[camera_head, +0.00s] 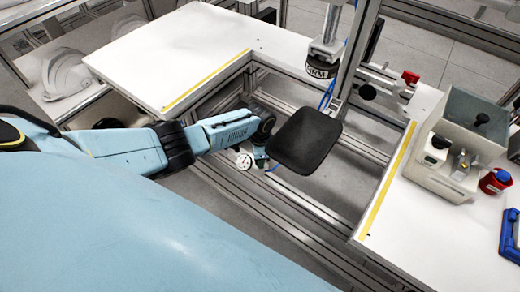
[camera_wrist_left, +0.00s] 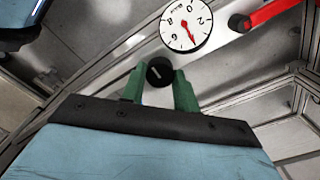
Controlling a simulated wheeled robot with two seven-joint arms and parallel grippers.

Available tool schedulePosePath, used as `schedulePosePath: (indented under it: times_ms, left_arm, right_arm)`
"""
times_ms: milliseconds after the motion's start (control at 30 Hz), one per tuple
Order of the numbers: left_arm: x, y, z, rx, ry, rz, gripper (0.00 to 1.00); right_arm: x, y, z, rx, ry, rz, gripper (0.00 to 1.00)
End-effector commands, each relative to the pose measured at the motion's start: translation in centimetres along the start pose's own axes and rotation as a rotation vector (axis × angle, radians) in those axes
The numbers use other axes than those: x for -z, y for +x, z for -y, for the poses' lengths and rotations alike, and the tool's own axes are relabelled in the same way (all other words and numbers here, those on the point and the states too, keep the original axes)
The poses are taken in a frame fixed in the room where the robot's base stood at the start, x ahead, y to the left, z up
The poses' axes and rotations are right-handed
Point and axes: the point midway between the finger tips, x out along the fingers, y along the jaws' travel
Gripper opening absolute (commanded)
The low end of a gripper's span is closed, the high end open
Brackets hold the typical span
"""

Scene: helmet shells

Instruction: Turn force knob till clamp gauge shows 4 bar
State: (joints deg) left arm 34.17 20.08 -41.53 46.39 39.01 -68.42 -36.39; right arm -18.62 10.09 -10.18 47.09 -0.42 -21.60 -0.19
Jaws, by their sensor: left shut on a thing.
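My left gripper (camera_wrist_left: 160,82) has its green fingers shut on the small black force knob (camera_wrist_left: 160,71), one finger on each side. A light line marks the knob's face. The round white clamp gauge (camera_wrist_left: 186,25) is just above the knob in the left wrist view. Its red needle points down and slightly right on the tilted dial; I cannot read the value surely. In the head view the left gripper (camera_head: 260,157) reaches into the gap between the white tables, with the gauge (camera_head: 243,161) beside it. The knob is hidden there. My right gripper is not in view.
A dark flat pad (camera_head: 305,140) is right of the gripper. A red-handled part (camera_wrist_left: 275,10) lies near the gauge. White tabletops (camera_head: 170,50) flank the metal frame. A grey box (camera_head: 470,125) and red container (camera_head: 494,181) stand at right; a helmet shell (camera_head: 66,74) is at left.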

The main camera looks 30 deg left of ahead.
Motion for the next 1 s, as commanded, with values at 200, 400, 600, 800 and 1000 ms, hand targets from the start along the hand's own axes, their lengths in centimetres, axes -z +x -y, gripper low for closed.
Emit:
schedulePosePath:
  times_ms: [200, 400, 600, 800, 1000]
  left_arm:
    - [-0.06, 0.03, -0.03, -0.001, -0.006, 0.002, 0.07]
    - [-0.05, 0.03, -0.03, -0.001, -0.005, 0.002, 0.31]
    - [-0.04, 0.02, -0.01, 0.000, -0.004, 0.001, 0.52]
    - [-0.02, 0.00, 0.01, 0.000, -0.004, 0.001, 0.52]
    - [-0.02, -0.64, 0.02, 0.000, -0.004, 0.000, 0.52]
  right_arm:
    - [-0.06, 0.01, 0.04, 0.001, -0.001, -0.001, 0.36]
    - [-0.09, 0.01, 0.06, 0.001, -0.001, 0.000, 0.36]
    - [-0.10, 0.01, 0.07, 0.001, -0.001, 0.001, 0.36]
    - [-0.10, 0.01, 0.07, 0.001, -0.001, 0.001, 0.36]
    - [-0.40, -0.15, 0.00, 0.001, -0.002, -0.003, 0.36]
